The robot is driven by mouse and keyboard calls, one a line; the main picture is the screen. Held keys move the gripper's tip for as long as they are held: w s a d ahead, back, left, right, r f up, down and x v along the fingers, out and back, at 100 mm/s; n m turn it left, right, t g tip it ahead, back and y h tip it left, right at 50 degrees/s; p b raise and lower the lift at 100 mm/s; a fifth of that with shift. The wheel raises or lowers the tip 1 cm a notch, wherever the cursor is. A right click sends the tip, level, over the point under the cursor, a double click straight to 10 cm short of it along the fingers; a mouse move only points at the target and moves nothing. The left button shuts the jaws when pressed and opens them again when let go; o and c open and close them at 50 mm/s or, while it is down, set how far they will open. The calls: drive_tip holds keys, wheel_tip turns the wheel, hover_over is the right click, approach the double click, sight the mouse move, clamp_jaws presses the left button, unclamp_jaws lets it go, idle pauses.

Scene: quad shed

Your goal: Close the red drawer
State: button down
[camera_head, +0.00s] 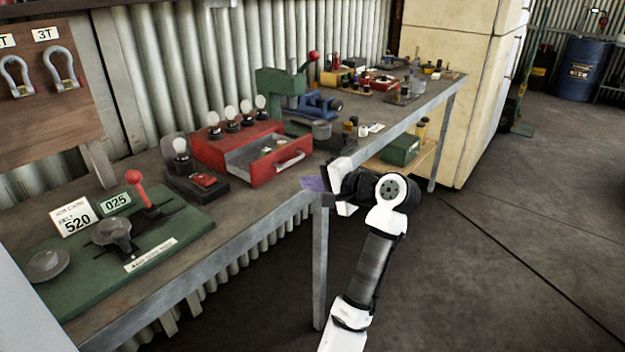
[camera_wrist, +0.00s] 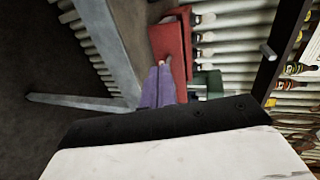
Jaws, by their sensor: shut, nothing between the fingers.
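The red drawer (camera_head: 266,174) is pulled out of its red cabinet (camera_head: 232,133) on the workbench. Its pale handle (camera_head: 290,161) is on the front, and a few small items lie inside. My gripper (camera_head: 308,184) has purple fingers, which are shut and empty, just in front of and below the drawer front near the bench's front edge. In the wrist view the shut fingers (camera_wrist: 160,72) point toward a red surface (camera_wrist: 170,43) of the drawer unit. I cannot tell whether they touch it.
Several bulbs (camera_head: 231,114) stand on the cabinet. A dark stand with a bulb (camera_head: 181,148) is left of it, and a green plate (camera_head: 120,245) with a red-knobbed lever lies nearer. The floor (camera_head: 480,265) at right is clear.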

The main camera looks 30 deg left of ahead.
sight(261, 175)
drive_tip(key=p+x, duration=0.1)
drive_tip(key=x, duration=0.5)
drive_tip(key=p+x, duration=0.2)
drive_tip(key=x, duration=0.5)
drive_tip(key=shift+s+a+r, duration=0.15)
drive_tip(key=shift+s+a, duration=0.05)
drive_tip(key=shift+a, duration=0.15)
drive_tip(key=a, duration=0.7)
drive_tip(key=w+a, duration=0.1)
drive_tip(key=a, duration=0.2)
drive_tip(key=shift+a+p, duration=0.25)
drive_tip(key=shift+p, duration=0.15)
drive_tip(key=shift+r, duration=0.2)
drive_tip(key=shift+s, duration=0.1)
drive_tip(key=shift+d, duration=0.1)
